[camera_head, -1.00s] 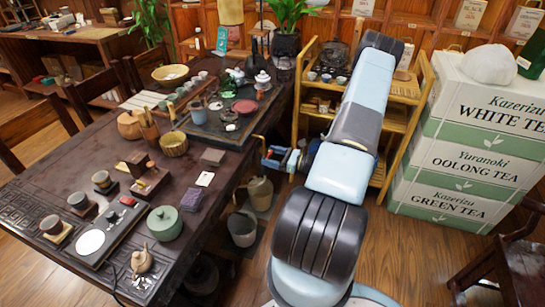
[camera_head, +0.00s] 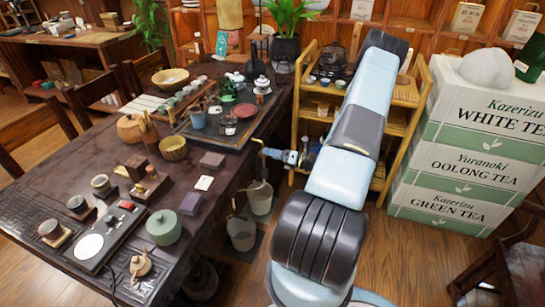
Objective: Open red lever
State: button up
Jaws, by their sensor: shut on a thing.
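My gripper (camera_head: 283,156) is small and far off at the right edge of the dark tea table (camera_head: 60,195), beside a small tap-like fitting (camera_head: 262,147) that juts out there. Its jaws are shut on a small part at this fitting, which appears to be the red lever. The lever is mostly hidden by the jaws, and its red colour and angle cannot be made out clearly. My arm crosses the middle of the view and hides part of the shelf behind.
Two pails (camera_head: 241,233) stand on the floor below the fitting. The table holds a green lidded pot (camera_head: 164,227), cups and a tea tray (camera_head: 205,137). A wooden shelf (camera_head: 394,125) and stacked tea boxes (camera_head: 440,195) stand to the right. A chair is at the lower right.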

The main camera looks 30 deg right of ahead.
jog(key=m, duration=0.1)
jog(key=d+m, duration=0.1)
jog(key=m, duration=0.2)
jog(key=shift+w+d+r+m, duration=0.1)
jog(key=shift+w+d+m, duration=0.05)
jog(key=shift+w+m, duration=0.2)
jog(key=shift+w+d+m, duration=0.15)
jog(key=shift+d+m, duration=0.05)
jog(key=shift+m, duration=0.75)
jog(key=shift+w+d+m, duration=0.1)
jog(key=shift+d+m, duration=0.05)
jog(key=shift+m, duration=0.75)
jog(key=o, duration=1)
jog(key=shift+c, duration=0.2)
jog(key=v, duration=1.3)
jog(key=shift+s+d, duration=0.2)
jog(key=shift+s, duration=0.05)
